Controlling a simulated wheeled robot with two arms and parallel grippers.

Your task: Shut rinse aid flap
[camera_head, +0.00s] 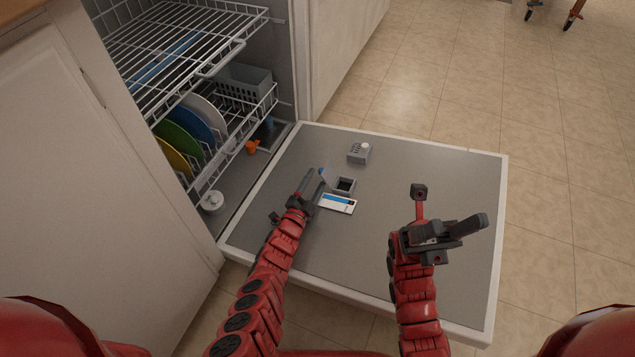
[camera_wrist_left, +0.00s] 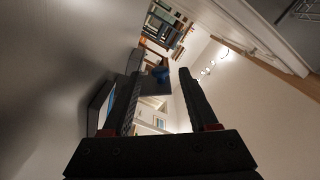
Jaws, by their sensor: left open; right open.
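The dishwasher door (camera_head: 420,200) lies folded down flat. On it is a grey dispenser with a dark square opening (camera_head: 345,185). A small grey flap (camera_head: 327,181) stands raised at its left side, with a blue piece (camera_head: 321,171) near its top. A blue piece (camera_wrist_left: 161,74) also shows beyond my fingers in the left wrist view. My left gripper (camera_head: 312,188) is open, low over the door beside the flap; I cannot tell whether it touches. My right gripper (camera_head: 446,207) is open and empty above the door's right part.
A white and blue label (camera_head: 337,204) lies just in front of the dispenser. A grey box with a white knob (camera_head: 358,153) sits farther back. Wire racks (camera_head: 185,45) and coloured plates (camera_head: 185,135) are inside the dishwasher.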

